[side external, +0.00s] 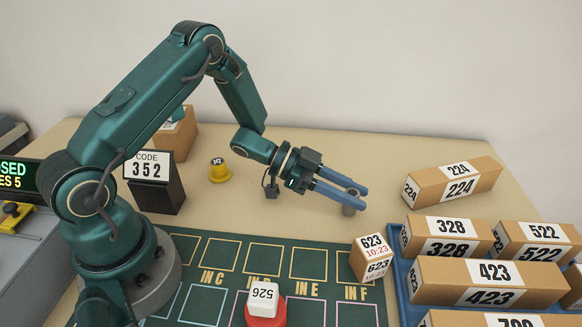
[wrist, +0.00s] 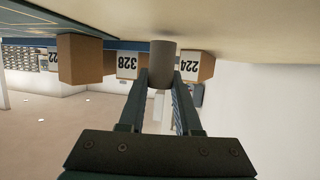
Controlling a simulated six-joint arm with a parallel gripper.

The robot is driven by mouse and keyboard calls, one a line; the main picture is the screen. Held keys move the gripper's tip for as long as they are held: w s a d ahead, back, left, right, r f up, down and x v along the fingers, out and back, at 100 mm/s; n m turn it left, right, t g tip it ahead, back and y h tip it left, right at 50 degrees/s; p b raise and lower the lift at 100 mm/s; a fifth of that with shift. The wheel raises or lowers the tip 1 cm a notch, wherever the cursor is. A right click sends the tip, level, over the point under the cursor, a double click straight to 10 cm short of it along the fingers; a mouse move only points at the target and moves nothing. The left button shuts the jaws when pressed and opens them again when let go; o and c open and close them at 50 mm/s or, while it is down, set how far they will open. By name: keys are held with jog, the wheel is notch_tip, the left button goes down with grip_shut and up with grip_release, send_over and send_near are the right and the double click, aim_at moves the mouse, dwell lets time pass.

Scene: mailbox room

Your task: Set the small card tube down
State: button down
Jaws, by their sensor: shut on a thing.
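The small card tube (side external: 349,209) is a short grey-brown cylinder at the fingertips of my gripper (side external: 357,195). In the wrist view the tube (wrist: 162,62) stands between the two finger ends (wrist: 162,80), and the fingers are shut on it. The gripper reaches out to the right, low over the bare tan table (side external: 400,155), behind the green mat. The tube's lower end is at or very near the table top; I cannot tell whether it touches. Its upper part is partly hidden by the blue fingers in the side view.
A box marked 623 (side external: 371,259) stands just in front of the tube, on the green mat's (side external: 235,288) edge. A blue tray (side external: 402,277) of cartons lies to the right. Carton 224 (side external: 453,182) is behind it. A yellow knob-like piece (side external: 219,172) stands left. Table behind the gripper is clear.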

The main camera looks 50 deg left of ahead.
jog(key=shift+f, duration=0.3)
jog(key=shift+f, duration=0.1)
jog(key=c, duration=0.6)
grip_release()
